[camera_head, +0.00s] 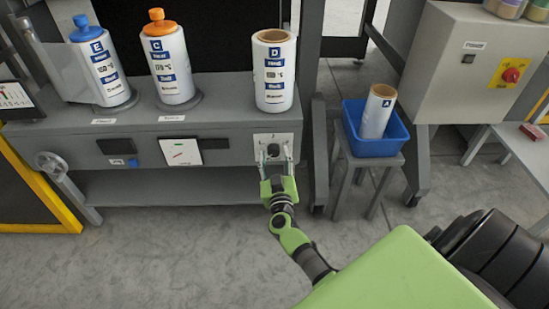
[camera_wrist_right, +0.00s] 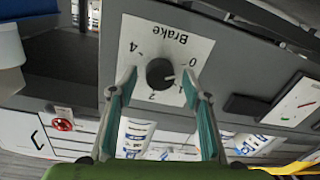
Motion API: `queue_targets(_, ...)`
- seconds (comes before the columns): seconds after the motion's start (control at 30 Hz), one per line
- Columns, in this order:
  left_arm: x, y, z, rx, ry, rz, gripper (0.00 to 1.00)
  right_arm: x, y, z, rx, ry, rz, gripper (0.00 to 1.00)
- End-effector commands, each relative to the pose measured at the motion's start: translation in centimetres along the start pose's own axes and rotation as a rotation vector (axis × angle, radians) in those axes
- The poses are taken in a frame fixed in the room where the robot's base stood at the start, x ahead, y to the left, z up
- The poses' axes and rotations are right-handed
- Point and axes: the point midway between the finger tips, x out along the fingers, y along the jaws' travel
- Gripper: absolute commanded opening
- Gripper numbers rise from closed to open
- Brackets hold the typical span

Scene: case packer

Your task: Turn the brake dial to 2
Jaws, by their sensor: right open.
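The brake dial is a round dark knob on a white plate (camera_head: 284,139) at the right end of the grey machine front. In the right wrist view the dial (camera_wrist_right: 160,73) sits upside down under the word "Brake", its pale mark pointing right, near 0 and 1. The 2 shows below the knob; the 3 is hidden. My right gripper (camera_head: 276,159) reaches up to the plate. In the right wrist view its fingers (camera_wrist_right: 158,71) are open, one on each side of the knob, with gaps showing. My left gripper is out of view.
Rolls E (camera_head: 106,72), C (camera_head: 168,66) and D (camera_head: 273,80) stand on the grey machine top (camera_head: 215,100). A blue bin (camera_head: 374,147) with roll A (camera_head: 377,112) sits on a stool to the right. A handwheel (camera_head: 51,165) is at the left.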

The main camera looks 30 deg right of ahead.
Motion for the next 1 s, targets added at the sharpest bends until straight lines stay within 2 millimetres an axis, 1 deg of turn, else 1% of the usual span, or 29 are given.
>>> queue_targets(0.1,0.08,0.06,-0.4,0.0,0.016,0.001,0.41,0.25,0.01,0.0,0.0,0.0,0.0,0.45)
queue_targets(0.33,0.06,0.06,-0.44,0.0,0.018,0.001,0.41,0.24,0.02,-0.01,0.0,0.0,0.0,0.45)
queue_targets(0.37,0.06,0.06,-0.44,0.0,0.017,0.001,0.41,0.24,0.01,0.0,0.0,0.0,0.0,0.37)
queue_targets(0.4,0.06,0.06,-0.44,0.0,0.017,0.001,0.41,0.23,0.01,0.0,0.001,0.0,0.0,0.26)
queue_targets(0.47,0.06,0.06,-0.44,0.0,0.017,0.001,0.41,0.22,0.01,0.0,0.001,0.0,0.0,0.11)
queue_targets(0.5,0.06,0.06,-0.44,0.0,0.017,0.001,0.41,0.22,0.01,0.0,0.001,0.0,0.0,0.06)
queue_targets(0.77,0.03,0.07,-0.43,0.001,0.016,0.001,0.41,0.21,0.01,0.01,0.012,0.0,0.0,0.06)
queue_targets(1.0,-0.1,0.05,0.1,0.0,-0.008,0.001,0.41,0.19,-0.02,0.03,0.1,0.004,0.0,0.06)
